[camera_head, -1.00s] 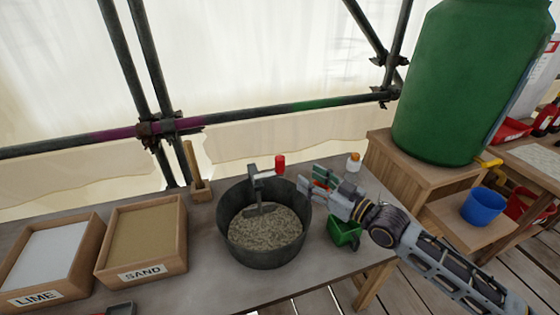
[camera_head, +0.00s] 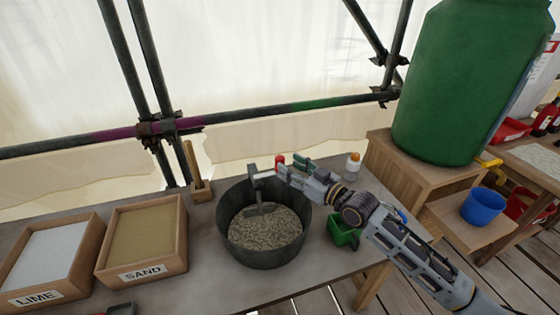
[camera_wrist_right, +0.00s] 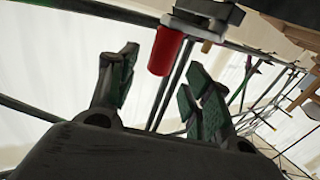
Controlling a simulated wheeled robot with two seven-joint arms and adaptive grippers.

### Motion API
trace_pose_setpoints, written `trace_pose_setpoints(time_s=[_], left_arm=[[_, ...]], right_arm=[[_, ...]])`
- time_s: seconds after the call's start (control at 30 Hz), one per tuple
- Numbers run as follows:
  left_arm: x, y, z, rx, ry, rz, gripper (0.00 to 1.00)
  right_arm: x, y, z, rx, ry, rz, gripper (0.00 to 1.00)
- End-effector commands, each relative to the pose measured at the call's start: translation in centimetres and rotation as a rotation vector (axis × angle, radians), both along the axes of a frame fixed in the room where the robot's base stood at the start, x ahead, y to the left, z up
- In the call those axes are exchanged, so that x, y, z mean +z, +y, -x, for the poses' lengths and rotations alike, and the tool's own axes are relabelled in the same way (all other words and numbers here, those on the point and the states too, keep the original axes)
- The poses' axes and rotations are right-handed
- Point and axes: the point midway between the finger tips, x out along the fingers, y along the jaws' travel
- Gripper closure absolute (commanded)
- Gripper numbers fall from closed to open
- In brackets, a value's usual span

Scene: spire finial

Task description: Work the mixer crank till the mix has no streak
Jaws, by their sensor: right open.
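The mixer is a dark round tub (camera_head: 232,248) on the bench with a grey, grainy mix (camera_head: 265,229) in it. I see no clear streak in the mix at this size. A crank with a red handle (camera_head: 280,160) stands above the tub's back rim, and a paddle (camera_head: 259,209) reaches down into the mix. My right gripper (camera_head: 287,167) is open at the red handle. In the right wrist view the red handle (camera_wrist_right: 165,50) shows ahead of and between the open fingers (camera_wrist_right: 160,85), with no clear contact. My left gripper is not in view.
Boxes of lime (camera_head: 48,262) and sand (camera_head: 145,240) stand left of the tub. A green container (camera_head: 342,232) and a small orange-capped bottle (camera_head: 353,164) are on the right. Scaffold poles (camera_head: 240,116) run behind the bench. A blue bucket (camera_head: 483,206) sits on the shelf at right.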

Motion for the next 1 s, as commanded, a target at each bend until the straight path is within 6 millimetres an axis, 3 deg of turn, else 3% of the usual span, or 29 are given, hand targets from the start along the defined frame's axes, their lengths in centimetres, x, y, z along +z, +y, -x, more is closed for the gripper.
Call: trace_pose_setpoints(time_s=[0.5,1.0], left_arm=[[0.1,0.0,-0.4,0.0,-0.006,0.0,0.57],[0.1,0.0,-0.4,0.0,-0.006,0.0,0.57]], right_arm=[[0.0,3.1,-3.1,0.0,0.0,0.0,0.5],[0.0,3.7,-3.7,0.001,0.001,0.001,0.5]])
